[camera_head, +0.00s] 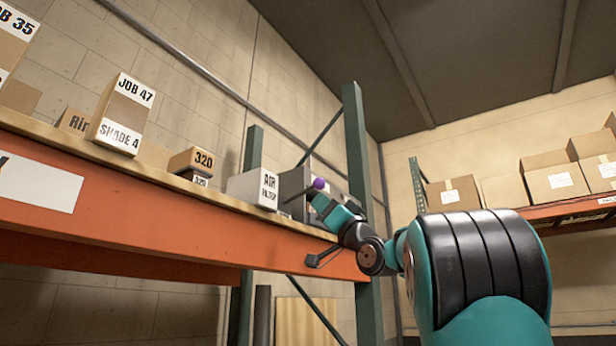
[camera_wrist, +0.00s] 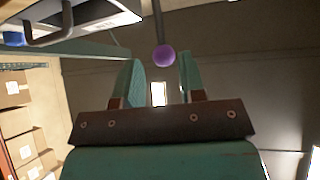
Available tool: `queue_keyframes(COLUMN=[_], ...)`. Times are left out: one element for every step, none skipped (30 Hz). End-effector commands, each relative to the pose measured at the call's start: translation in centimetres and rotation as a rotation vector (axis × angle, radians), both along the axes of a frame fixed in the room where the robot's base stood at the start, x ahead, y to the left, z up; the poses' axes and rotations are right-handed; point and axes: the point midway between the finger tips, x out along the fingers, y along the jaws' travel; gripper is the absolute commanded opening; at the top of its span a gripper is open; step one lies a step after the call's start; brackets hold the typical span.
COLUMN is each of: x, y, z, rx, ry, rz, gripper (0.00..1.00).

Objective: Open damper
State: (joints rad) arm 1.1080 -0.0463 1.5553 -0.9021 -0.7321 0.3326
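A purple ball knob (camera_head: 319,184) shows at the right end of the shelf, close to a dark grey box (camera_head: 293,183). The task's damper is not labelled; this knob looks like its handle. My gripper (camera_head: 323,200) is right at the knob, and its fingers are small in the head view. In the wrist view the purple knob (camera_wrist: 164,57) sits on the end of a thin rod (camera_wrist: 158,22), between the tips of my open gripper (camera_wrist: 159,60). Gaps show on both sides of the knob, so the fingers do not appear closed on it. Exact depth is unclear.
An orange shelf beam (camera_head: 160,215) runs below the boxes. A white air filter box (camera_head: 254,188) stands left of the grey box. A green rack post (camera_head: 356,150) rises just behind my arm. Cartons (camera_head: 553,178) fill another rack at right.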

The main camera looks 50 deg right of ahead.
Motion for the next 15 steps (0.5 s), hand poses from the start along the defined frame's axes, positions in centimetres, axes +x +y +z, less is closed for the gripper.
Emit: queue_keyframes(x=[0.9,1.4,2.0,2.5,2.9,3.4,3.8,4.2,4.6,4.9,5.1,5.4,5.6,5.8,6.0], y=[-0.1,-0.2,-0.2,-0.3,-0.4,-0.5,-0.6,-0.6,-0.7,-0.8,-0.8,-0.8,-0.9,-0.9,-1.0], z=[1.7,2.1,2.7,3.1,3.5,4.0,4.3,4.6,5.0,5.2,5.4,5.7,5.8,5.9,6.0], rx=[0.001,0.001,0.001,0.001,0.001,0.001,0.001,0.001,0.001,0.001,0.001,0.001,0.001,0.001,0.001], ry=[0.0,0.001,0.001,0.001,0.001,0.001,0.001,0.001,0.001,0.001,0.001,0.001,0.002,0.001,0.001], rz=[0.005,0.005,0.005,0.005,0.003,0.005,0.003,0.003,0.003,0.002,0.002,0.002,0.002,0.001,0.0], gripper=[0.37,0.37,0.37,0.37,0.37,0.37,0.37,0.37,0.37,0.37,0.37,0.37,0.37,0.37,0.37])
